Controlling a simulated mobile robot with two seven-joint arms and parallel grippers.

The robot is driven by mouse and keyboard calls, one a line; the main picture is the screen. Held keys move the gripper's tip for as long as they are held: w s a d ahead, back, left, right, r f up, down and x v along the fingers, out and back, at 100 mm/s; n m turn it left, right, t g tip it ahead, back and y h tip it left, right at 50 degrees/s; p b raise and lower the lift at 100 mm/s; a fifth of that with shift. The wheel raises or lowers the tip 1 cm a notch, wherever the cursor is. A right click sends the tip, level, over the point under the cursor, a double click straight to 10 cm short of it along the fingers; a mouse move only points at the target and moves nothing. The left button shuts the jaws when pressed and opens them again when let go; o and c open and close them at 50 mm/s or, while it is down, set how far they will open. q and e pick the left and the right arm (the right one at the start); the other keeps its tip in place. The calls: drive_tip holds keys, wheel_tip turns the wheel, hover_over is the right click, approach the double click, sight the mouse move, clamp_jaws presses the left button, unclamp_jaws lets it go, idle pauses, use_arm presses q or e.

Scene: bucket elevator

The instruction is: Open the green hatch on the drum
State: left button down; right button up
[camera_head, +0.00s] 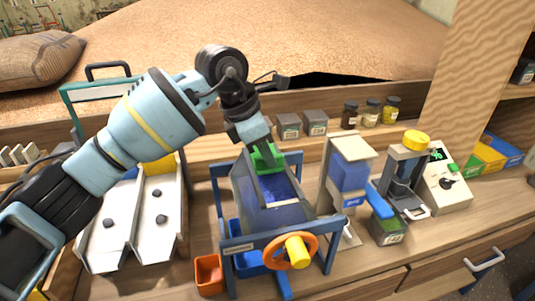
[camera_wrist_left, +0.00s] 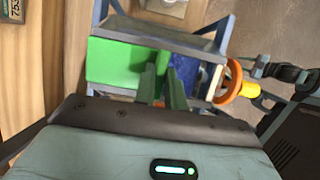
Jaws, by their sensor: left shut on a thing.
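The drum (camera_head: 258,203) is a grey, box-like body in a blue frame on the bench. The green hatch (camera_head: 268,160) is at the far end of its top and shows as a flat green plate in the left wrist view (camera_wrist_left: 112,62). Beside the hatch, a blue speckled surface (camera_head: 280,188) shows in the drum's top. My left gripper (camera_head: 266,158) reaches down from above and is shut on the hatch, at its edge near the blue area; in the left wrist view its fingers (camera_wrist_left: 165,84) partly hide the grip.
An orange handwheel with a yellow knob (camera_head: 298,252) is on the drum's near side. A white two-lane chute (camera_head: 134,222) stands left, an orange cup (camera_head: 208,273) at front left. A blue-and-white machine (camera_head: 349,172) stands close on the right. Jars (camera_head: 371,114) line the back shelf.

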use_arm(q)
drive_tip(key=c, duration=1.4)
unclamp_jaws()
drive_tip(key=shift+c, duration=0.2)
drive_tip(key=shift+r, duration=0.1)
drive_tip(key=v, duration=0.7)
drive_tip(key=shift+r, duration=0.35)
drive_tip(key=shift+s+a, duration=0.1)
drive_tip(key=shift+f, duration=0.1)
